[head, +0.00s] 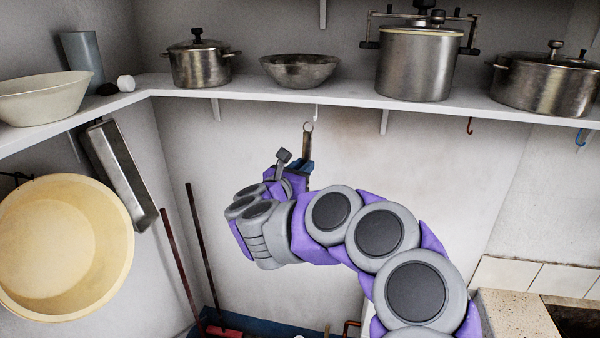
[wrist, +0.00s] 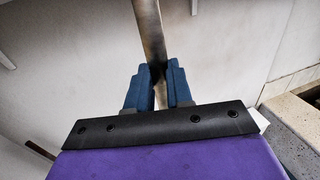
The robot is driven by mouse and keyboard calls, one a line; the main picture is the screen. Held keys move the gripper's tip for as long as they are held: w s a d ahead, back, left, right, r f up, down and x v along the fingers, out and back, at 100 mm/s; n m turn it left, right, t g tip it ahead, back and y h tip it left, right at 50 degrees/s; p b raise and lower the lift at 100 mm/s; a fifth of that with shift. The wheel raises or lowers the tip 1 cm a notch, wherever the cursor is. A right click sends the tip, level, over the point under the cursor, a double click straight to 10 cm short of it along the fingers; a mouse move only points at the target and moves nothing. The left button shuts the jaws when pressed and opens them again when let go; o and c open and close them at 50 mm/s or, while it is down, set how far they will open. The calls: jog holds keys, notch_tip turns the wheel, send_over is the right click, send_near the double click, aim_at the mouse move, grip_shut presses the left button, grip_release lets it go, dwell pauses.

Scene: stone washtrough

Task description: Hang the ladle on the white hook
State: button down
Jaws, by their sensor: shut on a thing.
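My gripper (head: 305,168) is raised in front of the back wall, below the shelf. Its blue fingers (wrist: 158,85) are shut on the handle of the ladle (wrist: 149,30). In the head view the upper handle of the ladle (head: 307,143) stands upright above the fingers, with a ring at its top. The white hook (head: 317,113) hangs under the shelf edge, just above and slightly right of the ring. I cannot tell whether ring and hook touch. The ladle's lower part is hidden by my gripper and arm.
The white shelf (head: 340,94) carries several pots and bowls. A red hook (head: 469,126) and a blue hook (head: 581,138) hang farther right. Shelf brackets (head: 384,122) flank the white hook. A yellow basin (head: 62,245) hangs at left. The wall right of the ladle is clear.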

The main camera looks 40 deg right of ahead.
jog(key=shift+w+d+f+b, duration=0.2)
jog(key=shift+w+d+b, duration=0.95)
jog(key=shift+w+d, duration=0.65)
jog(key=shift+w+d+f+b, duration=0.3)
jog(key=shift+w+d+b, duration=0.4)
jog(key=shift+d, duration=0.2)
jog(key=shift+w+d+f+b, duration=0.3)
jog(key=shift+w+d+b, duration=0.25)
jog(key=shift+d+b, duration=0.25)
jog(key=shift+d, duration=0.1)
